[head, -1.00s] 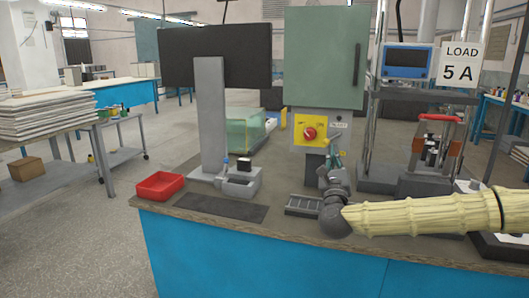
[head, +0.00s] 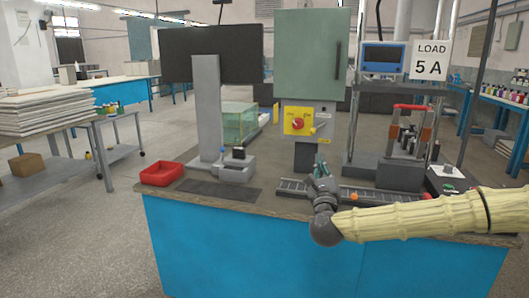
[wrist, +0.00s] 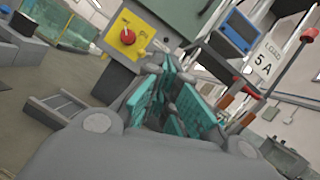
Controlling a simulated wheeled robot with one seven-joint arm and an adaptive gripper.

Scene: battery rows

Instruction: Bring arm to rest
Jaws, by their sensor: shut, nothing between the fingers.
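My gripper (head: 322,178) is at the end of my cream-sleeved arm, which comes in from the right side of the head view. It is above the front part of the bench, in front of the yellow switch panel. Its teal-padded fingers also show in the wrist view (wrist: 170,95), close together with nothing between them. The gripper points away toward the panel and hides part of the slotted grey rack (head: 292,185) behind it.
A red tray (head: 162,173) and a grey holder (head: 236,170) stand to the left on the bench. The yellow panel with a red knob (head: 298,123) and a green cabinet (head: 310,55) are behind. A test stand with a red handle (head: 410,107) is at right.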

